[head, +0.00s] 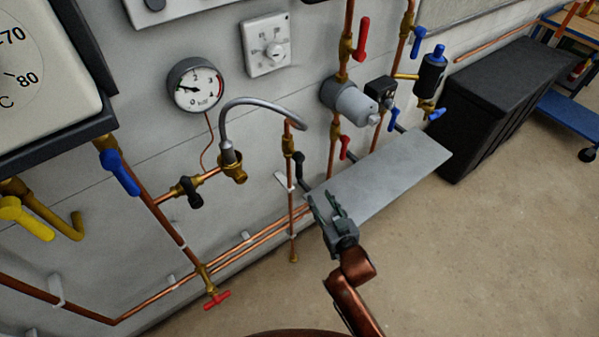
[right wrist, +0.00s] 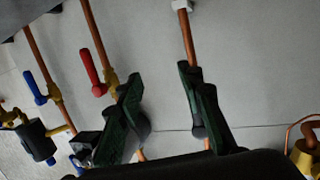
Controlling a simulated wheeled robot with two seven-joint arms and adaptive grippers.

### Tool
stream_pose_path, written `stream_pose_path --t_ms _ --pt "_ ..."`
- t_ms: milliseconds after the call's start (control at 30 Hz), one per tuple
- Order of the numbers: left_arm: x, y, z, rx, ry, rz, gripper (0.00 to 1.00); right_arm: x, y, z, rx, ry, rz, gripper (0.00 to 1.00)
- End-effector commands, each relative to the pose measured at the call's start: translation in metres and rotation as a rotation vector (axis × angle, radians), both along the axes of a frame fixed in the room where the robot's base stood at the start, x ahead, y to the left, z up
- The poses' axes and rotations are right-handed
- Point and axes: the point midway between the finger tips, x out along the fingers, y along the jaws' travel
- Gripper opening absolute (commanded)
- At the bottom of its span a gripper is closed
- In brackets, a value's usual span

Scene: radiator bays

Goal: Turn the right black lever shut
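The right black lever (head: 301,172) sits on the brass valve (head: 289,145) of a vertical copper pipe, below the right end of the grey braided hose. It points downward, close to the pipe's line and tilted slightly right. My right gripper (head: 323,200) is just below and to the right of it, with its fingers apart. In the right wrist view my gripper (right wrist: 160,85) has its fingers spread, with nothing seen between them but wall. I cannot make out the lever there; the right finger covers part of a copper pipe (right wrist: 187,38). My left gripper is not in view.
Another black lever (head: 193,192) is on the hose's left side. A grey shelf (head: 385,175) is right behind my gripper. Red levers (head: 361,38) and a grey pump (head: 350,101) are above it. A red tap (head: 217,299) is low on the left.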

Motion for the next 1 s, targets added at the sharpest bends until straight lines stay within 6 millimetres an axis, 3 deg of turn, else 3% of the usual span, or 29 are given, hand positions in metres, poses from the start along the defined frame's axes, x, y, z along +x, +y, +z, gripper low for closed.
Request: stream_pose_path --t_ms 100,233,700,1000 --pt "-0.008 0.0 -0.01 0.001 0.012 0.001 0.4 0.002 0.027 0.047 0.045 -0.102 0.05 0.34" --pt "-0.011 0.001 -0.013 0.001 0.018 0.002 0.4 0.002 0.04 0.071 0.066 -0.148 0.074 0.34" --pt "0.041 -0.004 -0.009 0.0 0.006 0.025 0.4 0.061 0.067 0.071 0.068 -0.149 0.074 0.34" --pt "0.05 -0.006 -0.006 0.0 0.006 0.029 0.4 0.07 0.072 0.073 0.067 -0.148 0.074 0.34"
